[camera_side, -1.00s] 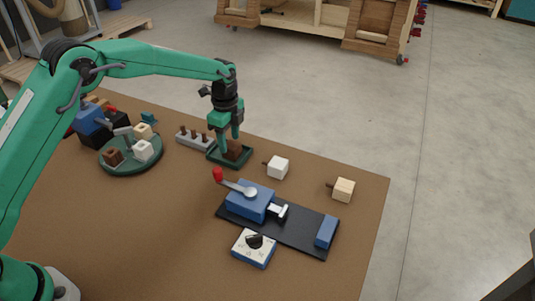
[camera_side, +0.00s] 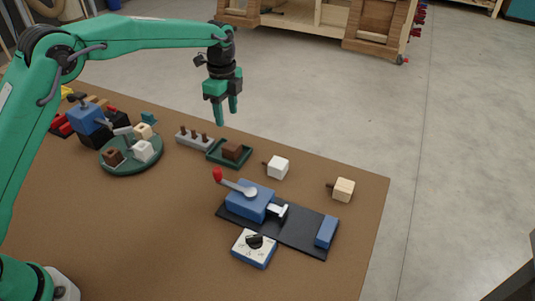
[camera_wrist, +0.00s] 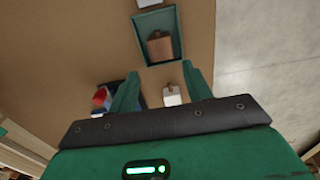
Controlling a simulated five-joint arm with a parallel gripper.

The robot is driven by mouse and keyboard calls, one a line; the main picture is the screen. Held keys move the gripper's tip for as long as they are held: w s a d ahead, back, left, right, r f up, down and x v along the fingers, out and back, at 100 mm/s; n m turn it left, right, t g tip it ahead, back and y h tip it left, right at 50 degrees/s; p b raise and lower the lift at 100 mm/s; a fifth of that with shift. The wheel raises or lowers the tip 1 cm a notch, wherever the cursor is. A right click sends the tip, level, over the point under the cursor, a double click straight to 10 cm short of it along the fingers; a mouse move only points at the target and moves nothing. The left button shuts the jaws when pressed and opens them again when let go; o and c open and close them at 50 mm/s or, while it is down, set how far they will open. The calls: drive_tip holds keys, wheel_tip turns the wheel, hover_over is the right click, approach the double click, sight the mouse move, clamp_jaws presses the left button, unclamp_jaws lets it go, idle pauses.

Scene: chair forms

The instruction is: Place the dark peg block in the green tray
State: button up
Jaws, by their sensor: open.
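The dark brown peg block (camera_side: 233,151) lies in the green tray (camera_side: 213,157), its peg not clear in the side view. In the wrist view the block (camera_wrist: 160,48) is inside the tray (camera_wrist: 143,31), with its peg pointing up in the picture. My gripper (camera_side: 226,119) is open and empty, raised above the tray and apart from the block.
White (camera_side: 278,168) and pale wooden (camera_side: 344,190) peg blocks lie to the right. A blue clamp with red-knobbed lever (camera_side: 249,201) is in front. A round green plate (camera_side: 122,169) holds several blocks.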

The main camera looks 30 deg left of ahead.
idle(0.3)
drive_tip(key=s+a+r+n+t, duration=0.1)
drive_tip(key=s+a+r+n, duration=0.25)
drive_tip(key=s+r, duration=0.4)
drive_tip(key=s+a+r+n+t, duration=0.25)
drive_tip(key=s+r+n, duration=0.25)
drive_tip(key=s+r, duration=0.3)
drive_tip(key=s+a+f+n+t, duration=0.1)
drive_tip(key=s+n, duration=0.3)
drive_tip(key=s, duration=0.6)
drive_tip(key=s+a+f+n+t, duration=0.1)
drive_tip(key=s+a+f+n, duration=0.2)
drive_tip(key=s, duration=0.7)
drive_tip(key=shift+a+n, duration=0.2)
drive_tip(key=shift+n, duration=1.05)
